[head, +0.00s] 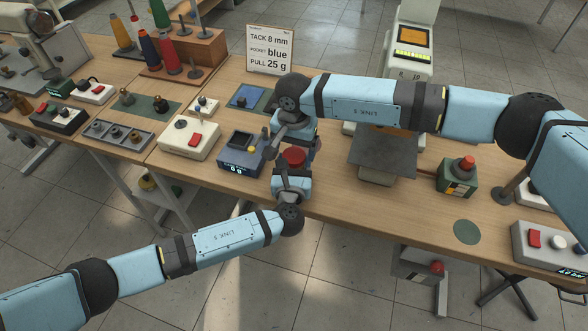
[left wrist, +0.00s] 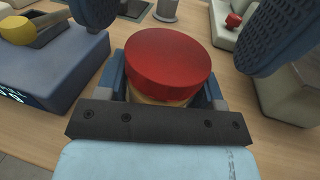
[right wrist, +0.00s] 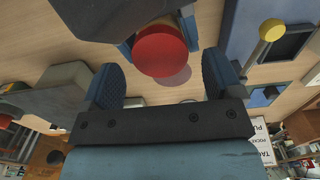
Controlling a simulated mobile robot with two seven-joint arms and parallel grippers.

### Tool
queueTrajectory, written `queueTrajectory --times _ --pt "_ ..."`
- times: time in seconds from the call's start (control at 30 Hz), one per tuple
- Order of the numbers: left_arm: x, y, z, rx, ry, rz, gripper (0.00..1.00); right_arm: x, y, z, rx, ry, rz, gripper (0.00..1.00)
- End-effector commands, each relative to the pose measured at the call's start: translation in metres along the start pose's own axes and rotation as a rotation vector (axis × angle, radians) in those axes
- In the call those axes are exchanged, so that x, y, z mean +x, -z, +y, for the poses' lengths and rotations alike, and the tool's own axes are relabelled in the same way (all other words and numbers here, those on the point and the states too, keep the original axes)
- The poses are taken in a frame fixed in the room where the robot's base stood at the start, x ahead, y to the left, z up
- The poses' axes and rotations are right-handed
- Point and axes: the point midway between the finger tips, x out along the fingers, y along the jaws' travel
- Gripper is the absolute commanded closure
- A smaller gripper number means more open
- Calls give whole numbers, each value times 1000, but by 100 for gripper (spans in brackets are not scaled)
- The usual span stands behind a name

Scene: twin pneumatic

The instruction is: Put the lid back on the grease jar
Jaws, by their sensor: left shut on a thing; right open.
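The red lid (head: 293,157) sits on top of the grease jar, and I see no clear gap or tilt between them. In the left wrist view the lid (left wrist: 168,60) covers most of the jar; only a tan band (left wrist: 160,98) of the jar shows below it. My left gripper (head: 291,172) is shut on the jar, a finger on each side below the lid. My right gripper (right wrist: 165,78) is open and empty. In the right wrist view the lid (right wrist: 160,50) is ahead of its spread fingers, apart from them. Contact between jar and table is hidden.
A blue scale (head: 240,166) with a yellow-knobbed lever stands just left of the jar. The sign (head: 270,49) stands behind. A grey plate (head: 383,155) and a green box with a red button (head: 457,175) are right.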

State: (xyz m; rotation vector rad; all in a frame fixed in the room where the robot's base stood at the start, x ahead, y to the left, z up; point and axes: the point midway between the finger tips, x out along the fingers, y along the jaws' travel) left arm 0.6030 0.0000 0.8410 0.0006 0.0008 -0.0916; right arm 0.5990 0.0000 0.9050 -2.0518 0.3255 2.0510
Motion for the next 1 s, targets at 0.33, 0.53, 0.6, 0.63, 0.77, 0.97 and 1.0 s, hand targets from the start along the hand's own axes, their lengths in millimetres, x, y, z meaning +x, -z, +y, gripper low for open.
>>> queueTrajectory --times 0.33,0.53,0.6,0.63,0.77,0.97,1.0 --pt "0 0 0 0 0 0 100 -25 0 0 -1 0 0 15" --pt "0 0 0 0 0 0 100 -31 0 0 -1 1 1 19" --pt "0 0 0 0 0 0 100 -41 1 0 -1 2 2 19" --pt "0 0 0 0 0 0 100 -47 1 0 0 2 3 19" --pt "0 0 0 0 0 0 100 -61 0 0 0 0 0 19" --pt "0 0 0 0 0 0 100 -60 0 0 0 0 -1 19" --pt "0 0 0 0 0 0 100 -59 0 0 0 0 -1 19"
